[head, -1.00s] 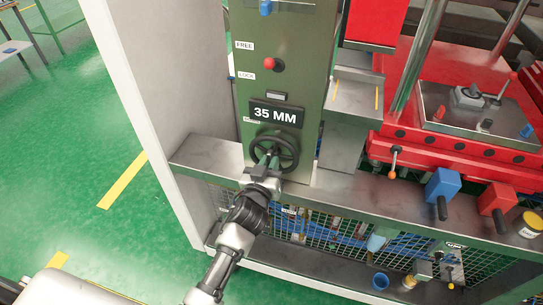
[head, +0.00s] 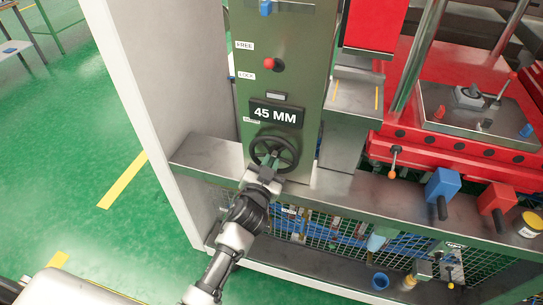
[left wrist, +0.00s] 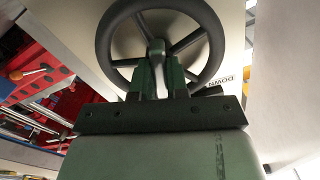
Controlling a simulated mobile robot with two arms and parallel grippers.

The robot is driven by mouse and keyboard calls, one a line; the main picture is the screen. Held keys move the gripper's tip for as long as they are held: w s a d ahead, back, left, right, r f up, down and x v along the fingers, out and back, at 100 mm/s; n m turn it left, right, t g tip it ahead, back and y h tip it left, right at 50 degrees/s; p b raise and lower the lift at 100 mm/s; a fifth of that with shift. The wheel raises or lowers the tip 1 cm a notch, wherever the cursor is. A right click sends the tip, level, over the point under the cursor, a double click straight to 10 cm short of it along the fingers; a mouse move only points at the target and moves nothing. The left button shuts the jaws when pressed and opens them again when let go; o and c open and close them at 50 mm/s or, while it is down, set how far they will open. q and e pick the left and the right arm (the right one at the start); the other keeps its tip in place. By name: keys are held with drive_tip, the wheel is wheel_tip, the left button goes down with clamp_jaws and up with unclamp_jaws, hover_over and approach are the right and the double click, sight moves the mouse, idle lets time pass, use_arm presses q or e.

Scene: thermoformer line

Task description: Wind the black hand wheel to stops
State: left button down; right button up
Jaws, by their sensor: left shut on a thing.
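The black hand wheel (head: 274,146) is on the front of the green column (head: 283,88), low down, just under a display (head: 276,114) that reads 45 MM. In the left wrist view the wheel (left wrist: 103,42) shows its rim and several spokes. My left gripper (head: 271,160) is at the lower part of the wheel. In the left wrist view its green fingers (left wrist: 160,72) are shut on a part of the wheel near its middle; the fingers hide just what they hold. My right gripper is not in view.
A red-knobbed lever (head: 271,64) sits above the display between FREE and LOCK labels. A metal ledge (head: 345,198) runs below the wheel. Red machinery (head: 440,145) and blue and red handled blocks (head: 443,186) stand at right. Green floor at left is open.

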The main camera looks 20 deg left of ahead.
use_arm(q)
drive_tip(key=shift+m, duration=0.5)
drive_tip(key=shift+m, duration=1.2)
drive_tip(key=m, duration=0.2)
drive_tip(key=shift+m, duration=0.3)
drive_tip(key=c, duration=1)
unclamp_jaws()
drive_tip(key=shift+c, duration=0.2)
drive_tip(key=shift+s, duration=0.1)
